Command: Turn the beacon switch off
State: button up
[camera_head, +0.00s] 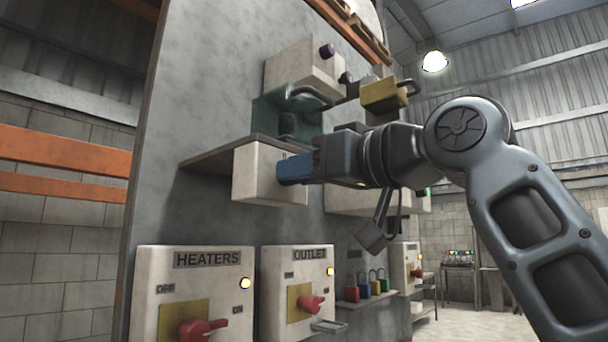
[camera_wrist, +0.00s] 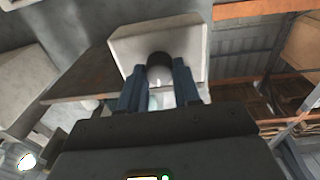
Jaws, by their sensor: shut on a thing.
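My gripper (camera_head: 282,170) reaches in from the right, its blue fingers at the face of a pale switch box (camera_head: 250,178) on the grey wall panel. Any label on this box is hidden or unreadable, so I cannot confirm that it is the beacon switch. In the wrist view my gripper (camera_wrist: 159,70) has a finger on each side of a dark rounded knob (camera_wrist: 159,59) in front of the pale box (camera_wrist: 192,38). It is shut on this knob. The knob is hidden by my fingers in the head view, and its setting cannot be told.
A shelf (camera_head: 212,157) juts out beside the box, with a teal object (camera_head: 280,118) above. A yellow padlock (camera_head: 382,92) and a box with a purple knob (camera_head: 296,66) are higher up. HEATERS (camera_head: 160,280) and OUTLET (camera_head: 277,270) boxes with red handles are below.

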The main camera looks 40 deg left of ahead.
jog(key=shift+n, duration=1.2)
jog(key=o, duration=1.1)
jog(key=shift+c, duration=0.2)
jog(key=shift+b, duration=0.3)
jog(key=d+b, duration=0.1)
jog(key=d, duration=0.6)
jog(key=shift+s+d+f, duration=0.25)
jog(key=shift+s+d, duration=0.15)
jog(key=shift+f, duration=0.1)
